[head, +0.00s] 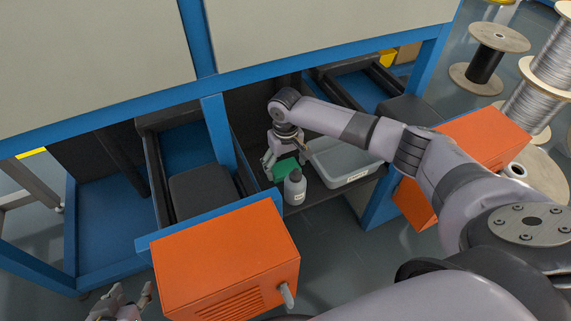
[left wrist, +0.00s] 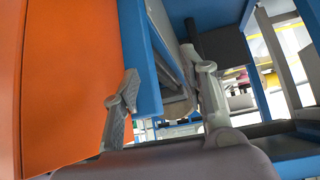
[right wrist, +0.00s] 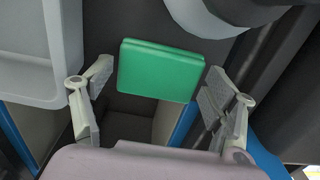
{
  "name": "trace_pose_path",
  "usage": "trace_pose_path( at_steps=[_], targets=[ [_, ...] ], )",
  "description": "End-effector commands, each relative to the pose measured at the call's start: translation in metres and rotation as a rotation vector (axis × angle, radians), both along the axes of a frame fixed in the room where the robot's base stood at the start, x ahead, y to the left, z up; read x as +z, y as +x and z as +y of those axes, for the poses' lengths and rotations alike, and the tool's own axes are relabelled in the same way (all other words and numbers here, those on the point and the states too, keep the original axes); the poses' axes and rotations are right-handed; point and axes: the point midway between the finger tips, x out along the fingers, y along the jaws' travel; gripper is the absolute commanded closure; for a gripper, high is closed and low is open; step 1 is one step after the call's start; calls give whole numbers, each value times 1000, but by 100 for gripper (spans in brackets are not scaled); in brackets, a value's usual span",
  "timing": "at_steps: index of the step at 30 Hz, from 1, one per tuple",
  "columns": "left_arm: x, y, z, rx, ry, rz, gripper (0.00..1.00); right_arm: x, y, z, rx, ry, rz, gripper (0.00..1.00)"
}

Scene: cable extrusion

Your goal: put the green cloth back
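My right gripper (head: 274,164) is down at the cloth. In the right wrist view, the cloth (right wrist: 158,70) lies between and just beyond the fingertips, which are apart; the right fingertip is very close to it, and I cannot tell whether it touches. My left gripper (head: 133,291) is open and empty at the lower left, beside the orange drawer front.
An orange box-fronted drawer (head: 225,265) stands pulled out at left, another orange one (head: 485,135) at right. Blue frame posts (head: 222,133) flank the shelf. The bin (right wrist: 28,45) and bottle (right wrist: 205,15) crowd the right gripper. Wire spools (head: 487,55) stand on the floor.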

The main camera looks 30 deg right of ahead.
Motion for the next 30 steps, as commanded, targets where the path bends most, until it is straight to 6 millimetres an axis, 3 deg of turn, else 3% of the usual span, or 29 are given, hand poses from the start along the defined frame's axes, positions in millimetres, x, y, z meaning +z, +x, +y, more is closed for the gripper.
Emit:
trace_pose_path(
  at_steps=[4,17,30],
  targets=[
    [0,0,0,0,0,0,60,0,0,0,0,0,0,8],
    [0,-3,1,1,2,15,60,5,0,0,0,0,0,8],
    [-29,-81,26,32,84,400,60,50,0,0,0,1,-1,8]
  ],
)
